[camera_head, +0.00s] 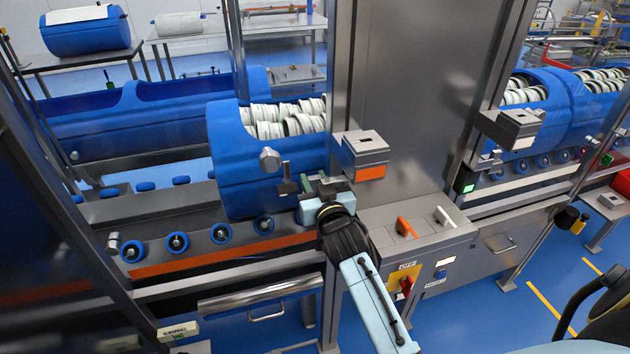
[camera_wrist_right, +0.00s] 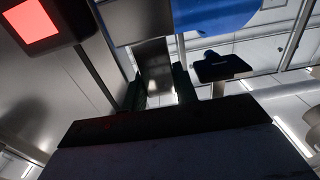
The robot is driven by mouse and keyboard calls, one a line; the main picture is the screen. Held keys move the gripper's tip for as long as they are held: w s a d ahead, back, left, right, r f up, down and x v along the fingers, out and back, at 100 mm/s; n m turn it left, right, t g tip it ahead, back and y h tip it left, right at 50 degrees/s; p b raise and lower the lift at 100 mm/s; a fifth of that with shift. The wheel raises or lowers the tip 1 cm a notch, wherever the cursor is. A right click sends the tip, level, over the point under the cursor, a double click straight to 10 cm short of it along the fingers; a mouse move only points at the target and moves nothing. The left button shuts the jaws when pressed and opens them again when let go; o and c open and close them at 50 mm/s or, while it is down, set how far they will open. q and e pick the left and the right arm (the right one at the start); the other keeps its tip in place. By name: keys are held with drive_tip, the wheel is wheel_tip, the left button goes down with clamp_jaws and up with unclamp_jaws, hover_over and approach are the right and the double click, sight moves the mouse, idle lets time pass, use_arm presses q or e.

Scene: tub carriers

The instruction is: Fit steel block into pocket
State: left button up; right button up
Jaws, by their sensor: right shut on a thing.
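My right gripper (camera_head: 325,188) is in front of the blue tub, left of and below a grey box. In the right wrist view, its two dark fingers (camera_wrist_right: 158,92) are shut on a steel block (camera_wrist_right: 155,68), a plain metal piece between them. The grey box (camera_head: 366,150) has a dark slot in its top and an orange front; its lit front (camera_wrist_right: 30,27) shows red in the wrist view. A similar slotted box (camera_head: 517,127) stands farther right. I cannot tell which opening is the pocket. The block is apart from both slots. My left gripper is not in view.
The blue tub (camera_head: 240,165) holds white rings and lies on a roller conveyor (camera_head: 190,250). A steel column (camera_head: 400,100) stands behind the grey box. A cabinet (camera_head: 425,235) with orange and white handles and a red switch is at the right of my gripper.

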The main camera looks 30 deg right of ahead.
drive_tip(key=shift+f+b, duration=1)
drive_tip(key=shift+f, duration=0.5)
drive_tip(key=o, duration=0.9)
drive_tip(key=shift+o, duration=0.2)
drive_tip(key=shift+s, duration=0.1)
drive_tip(key=v, duration=1.3)
drive_tip(key=shift+s, duration=0.1)
